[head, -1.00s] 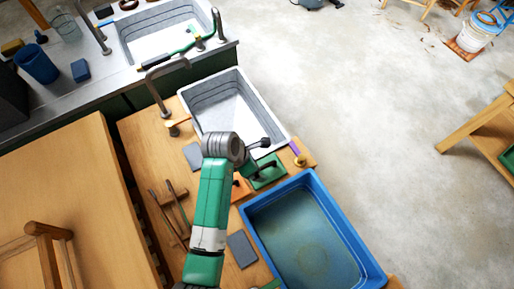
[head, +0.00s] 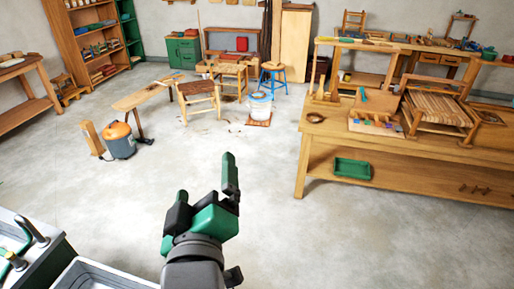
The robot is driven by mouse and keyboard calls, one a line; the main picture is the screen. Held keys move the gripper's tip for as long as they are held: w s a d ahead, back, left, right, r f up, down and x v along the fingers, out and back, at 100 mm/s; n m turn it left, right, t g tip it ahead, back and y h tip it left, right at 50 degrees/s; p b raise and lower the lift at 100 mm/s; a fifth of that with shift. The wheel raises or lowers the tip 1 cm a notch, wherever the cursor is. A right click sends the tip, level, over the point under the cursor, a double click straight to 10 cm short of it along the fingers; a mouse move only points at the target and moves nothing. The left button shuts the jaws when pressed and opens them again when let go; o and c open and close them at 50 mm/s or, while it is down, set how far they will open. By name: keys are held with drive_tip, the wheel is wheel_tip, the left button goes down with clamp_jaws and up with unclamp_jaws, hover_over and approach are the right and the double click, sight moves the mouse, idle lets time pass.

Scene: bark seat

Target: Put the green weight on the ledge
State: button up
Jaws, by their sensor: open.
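My gripper (head: 207,188) is raised over the grey floor, in the lower middle of the head view. Its green and black fingers are apart, and I see nothing held between them. I cannot make out the green weight in the current view; the counter area is mostly cut off at the lower left. I cannot tell which surface is the ledge.
A wooden workbench (head: 400,165) stands at the right, with a green tray (head: 352,168) on its lower shelf and a woven stool frame (head: 440,108) on top. A grey basin (head: 95,275) shows at lower left. An orange-topped vacuum (head: 118,140) stands left.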

drive_tip(key=s+d+r+m+t+h, duration=0.1)
drive_tip(key=s+d+r+m+t, duration=0.2)
drive_tip(key=r, duration=0.6)
drive_tip(key=s+d+r+m+t+h, duration=0.1)
drive_tip(key=s+d+r+m+t, duration=0.3)
drive_tip(key=s+d+r+m, duration=0.3)
drive_tip(key=shift+s+d+r+h, duration=0.4)
drive_tip(key=shift+s+d+r, duration=0.4)
drive_tip(key=shift+s, duration=0.2)
drive_tip(key=shift+a, duration=0.1)
